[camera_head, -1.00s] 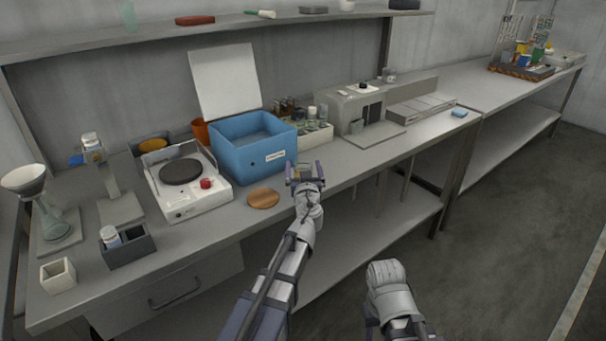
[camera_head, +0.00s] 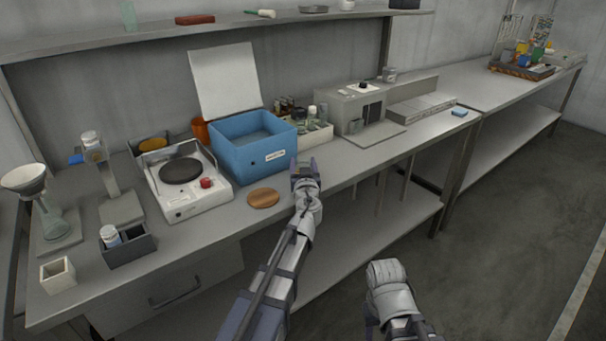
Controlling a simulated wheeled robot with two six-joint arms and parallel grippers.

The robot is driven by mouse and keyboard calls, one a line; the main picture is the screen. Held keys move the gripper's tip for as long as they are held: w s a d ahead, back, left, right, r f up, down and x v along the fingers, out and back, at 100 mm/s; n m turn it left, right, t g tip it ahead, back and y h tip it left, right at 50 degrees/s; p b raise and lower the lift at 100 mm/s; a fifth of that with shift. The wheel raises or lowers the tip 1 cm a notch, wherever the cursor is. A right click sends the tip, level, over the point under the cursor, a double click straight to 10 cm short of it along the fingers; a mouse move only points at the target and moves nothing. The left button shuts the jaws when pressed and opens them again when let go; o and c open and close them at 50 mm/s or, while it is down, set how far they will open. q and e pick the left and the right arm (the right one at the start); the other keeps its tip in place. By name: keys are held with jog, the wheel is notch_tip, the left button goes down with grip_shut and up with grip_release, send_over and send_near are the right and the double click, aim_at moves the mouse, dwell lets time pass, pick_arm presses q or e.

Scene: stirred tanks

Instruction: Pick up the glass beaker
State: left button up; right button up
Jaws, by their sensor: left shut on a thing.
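My left gripper (camera_head: 305,168) is at the bench's front edge, just right of the blue box's front corner. Its fingers are closed in on a small thing, which I take to be the glass beaker. The beaker is mostly hidden by the fingers and wrist, and its outline is hard to make out. Part of my right arm shows at the lower right, below the bench edge; its gripper fingers do not show.
The blue box (camera_head: 250,158) with its raised white lid (camera_head: 224,80) stands close to the left gripper. A round wooden disc (camera_head: 263,198) lies nearby. A white hotplate (camera_head: 190,203) is further left. A grey machine (camera_head: 350,108) stands to the right.

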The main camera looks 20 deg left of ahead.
pick_arm(q)
jog(key=c, duration=0.3)
notch_tip(320, 180, up, 18)
jog(key=p, duration=1.8)
notch_tip(320, 180, down, 8)
jog(key=b, duration=0.8)
